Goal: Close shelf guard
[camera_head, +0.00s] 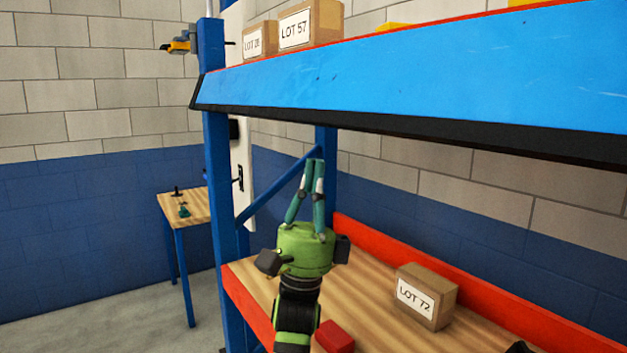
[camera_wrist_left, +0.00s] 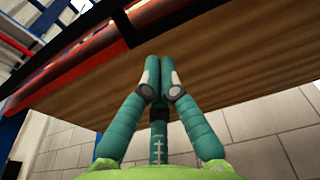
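The shelf guard (camera_head: 420,88) looks like a long blue panel with a black lower edge, running along the front of the upper shelf in the head view. My left gripper (camera_head: 314,163) points upward below this panel, with its teal fingers together and nothing seen between them. In the left wrist view the left gripper's fingertips (camera_wrist_left: 160,66) also meet, in front of the wooden underside of a shelf (camera_wrist_left: 230,60). A red beam (camera_wrist_left: 75,65) with dark ends runs at the upper left there. I cannot tell whether the fingers touch anything. My right gripper is not in view.
Boxes marked LOT 57 (camera_head: 310,25) and LOT 28 (camera_head: 259,40) stand on the upper shelf. A LOT 72 box (camera_head: 427,296) and a red block (camera_head: 335,337) are on the lower shelf. A blue post (camera_head: 220,180) stands left of my gripper; a small table (camera_head: 205,208) is beyond it.

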